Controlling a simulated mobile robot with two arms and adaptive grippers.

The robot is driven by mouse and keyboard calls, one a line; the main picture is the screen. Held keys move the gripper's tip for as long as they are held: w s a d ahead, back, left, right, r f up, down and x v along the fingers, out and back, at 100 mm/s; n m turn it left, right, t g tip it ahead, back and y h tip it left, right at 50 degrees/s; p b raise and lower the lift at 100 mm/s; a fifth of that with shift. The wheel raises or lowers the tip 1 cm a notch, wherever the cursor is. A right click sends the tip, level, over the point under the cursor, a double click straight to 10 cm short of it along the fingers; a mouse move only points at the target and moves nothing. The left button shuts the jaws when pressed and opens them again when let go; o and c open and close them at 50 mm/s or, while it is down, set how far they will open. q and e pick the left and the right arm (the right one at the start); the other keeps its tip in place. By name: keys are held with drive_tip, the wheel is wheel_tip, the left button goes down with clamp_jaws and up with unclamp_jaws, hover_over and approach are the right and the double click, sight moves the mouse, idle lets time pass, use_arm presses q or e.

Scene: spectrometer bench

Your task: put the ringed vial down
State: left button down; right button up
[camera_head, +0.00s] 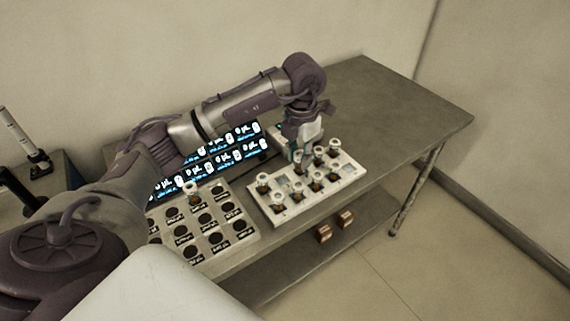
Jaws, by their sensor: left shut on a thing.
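My left gripper (299,148) is over the back edge of the white vial rack (345,183), pointing down. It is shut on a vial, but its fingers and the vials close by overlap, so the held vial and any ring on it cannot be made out. I cannot tell whether that vial touches the rack. Several small vials with pale caps and brown contents stand in the rack, among them one at its left (263,184) and one at its back right (333,157). My right gripper is not in view.
A grey tray (247,240) with dark round wells and labels lies left of the rack, with one vial (191,190) at its back. Lit display panels (215,160) stand behind. The table (400,100) is clear at right. Two brown blocks (324,233) sit on the lower shelf.

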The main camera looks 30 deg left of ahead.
use_arm(q)
drive_tip(key=a+f, duration=0.2)
drive_tip(key=a, duration=0.1)
drive_tip(key=a+f+p, duration=0.1)
drive_tip(key=shift+s+a, duration=0.2)
drive_tip(key=shift+a, duration=0.15)
wheel_tip(320, 180, down, 3)
drive_tip(key=shift+f+p, duration=0.1)
drive_tip(key=shift+p, duration=0.75)
drive_tip(key=shift+f, duration=0.5)
drive_tip(key=c, duration=0.8)
unclamp_jaws()
drive_tip(key=shift+c, duration=0.2)
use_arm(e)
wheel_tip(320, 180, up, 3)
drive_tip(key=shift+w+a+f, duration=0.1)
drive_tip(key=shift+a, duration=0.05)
